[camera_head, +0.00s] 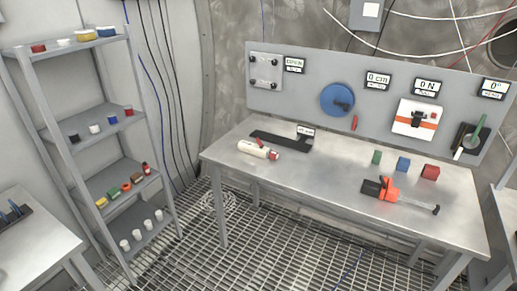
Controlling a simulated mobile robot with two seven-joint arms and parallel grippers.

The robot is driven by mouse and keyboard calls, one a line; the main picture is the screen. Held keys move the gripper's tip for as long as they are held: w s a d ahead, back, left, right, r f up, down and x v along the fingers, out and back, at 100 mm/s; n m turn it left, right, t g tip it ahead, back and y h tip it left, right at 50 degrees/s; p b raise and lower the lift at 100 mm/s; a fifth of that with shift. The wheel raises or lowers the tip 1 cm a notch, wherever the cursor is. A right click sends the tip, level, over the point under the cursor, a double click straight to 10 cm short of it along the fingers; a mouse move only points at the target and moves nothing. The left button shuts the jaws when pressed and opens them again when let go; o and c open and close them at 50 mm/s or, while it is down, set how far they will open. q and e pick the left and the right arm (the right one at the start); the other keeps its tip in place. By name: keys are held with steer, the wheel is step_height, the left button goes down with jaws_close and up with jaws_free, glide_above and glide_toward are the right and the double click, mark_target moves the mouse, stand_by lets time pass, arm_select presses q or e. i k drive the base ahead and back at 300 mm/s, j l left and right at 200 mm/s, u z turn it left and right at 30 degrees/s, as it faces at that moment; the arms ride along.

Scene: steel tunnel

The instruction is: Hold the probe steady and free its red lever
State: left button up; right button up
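The probe (252,149) appears to be the off-white cylinder lying on its side near the table's left end. Its right end is red, and a small red part, which looks like the lever (260,143), stands up from it. I cannot tell how the lever is held. The probe lies beside a flat black plate (297,144) with a small label. Neither of my grippers is in view, and nothing touches the probe.
An orange and black tool (390,192) lies on the steel table (325,178). A grey panel (310,95) with dials rises at the back. A shelf rack (85,125) stands left; grated floor lies between.

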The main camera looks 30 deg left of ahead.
mark_target(257, 140)
steer(key=i+j, duration=0.25)
steer(key=j, duration=0.15)
steer(key=i+j, duration=0.25)
steer(key=j, duration=0.15)
steer(key=i+j, duration=0.3)
steer(key=j, duration=0.05)
